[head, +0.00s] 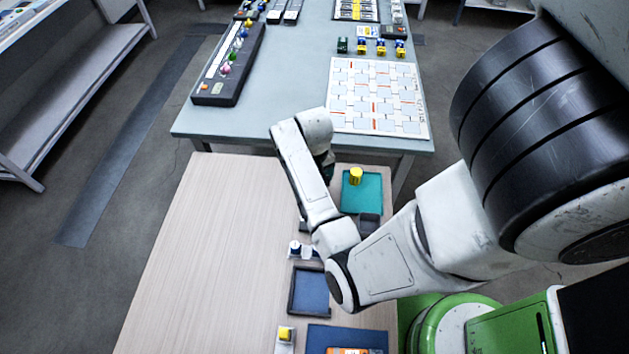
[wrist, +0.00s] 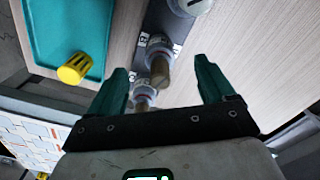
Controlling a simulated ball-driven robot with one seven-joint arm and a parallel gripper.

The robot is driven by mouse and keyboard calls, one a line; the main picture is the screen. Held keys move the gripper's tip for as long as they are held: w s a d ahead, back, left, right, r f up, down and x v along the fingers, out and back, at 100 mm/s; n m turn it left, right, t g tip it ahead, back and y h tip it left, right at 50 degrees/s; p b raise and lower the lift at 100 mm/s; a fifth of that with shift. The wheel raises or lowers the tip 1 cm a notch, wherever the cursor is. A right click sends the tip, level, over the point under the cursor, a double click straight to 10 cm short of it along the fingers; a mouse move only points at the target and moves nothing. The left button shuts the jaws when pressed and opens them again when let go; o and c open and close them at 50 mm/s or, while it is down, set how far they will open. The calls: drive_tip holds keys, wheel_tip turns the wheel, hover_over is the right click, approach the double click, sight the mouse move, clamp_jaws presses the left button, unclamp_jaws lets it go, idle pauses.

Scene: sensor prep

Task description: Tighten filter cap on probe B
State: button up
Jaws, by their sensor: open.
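My gripper (wrist: 160,74) is open, with two dark green fingers apart and nothing held between them. In the wrist view, a dark strip (wrist: 171,22) carries grey, ring-shaped probe fittings. One fitting with a brownish tip (wrist: 160,72) shows between the fingertips, and another fitting (wrist: 143,96) is nearer the palm. Small white labels sit beside them, too small to tell which is probe B. A yellow ribbed cap (wrist: 76,69) is on the teal tray (wrist: 38,36), left of the gripper. In the head view, the yellow cap (head: 356,176) stands on the teal tray (head: 374,195); my arm mostly hides the gripper and probes.
A blue tray with a dark rim (head: 309,291) and small blue-and-white parts (head: 300,249) lie near my arm. A yellow-topped piece (head: 285,335) stands at the front. The left of the wooden table (head: 215,250) is clear. A grey table (head: 290,75) stands beyond.

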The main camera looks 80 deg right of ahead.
drive_tip(key=shift+r, duration=0.55)
drive_tip(key=shift+r, duration=3)
drive_tip(key=shift+w+n+h+b, duration=0.1)
drive_tip(key=shift+n+h+b, duration=0.3)
drive_tip(key=shift+n, duration=0.1)
drive_tip(key=a+f+n+b, duration=0.2)
drive_tip(key=a+n, duration=0.2)
drive_tip(key=a, duration=0.8)
drive_tip(key=a+f+n+t+b, duration=0.1)
drive_tip(key=a+n, duration=0.4)
drive_tip(key=a, duration=0.8)
wheel_tip(320, 180, down, 3)
drive_tip(key=shift+s+r+y+b, duration=0.15)
drive_tip(key=shift+s+y+b, duration=0.25)
drive_tip(key=shift+b, duration=0.45)
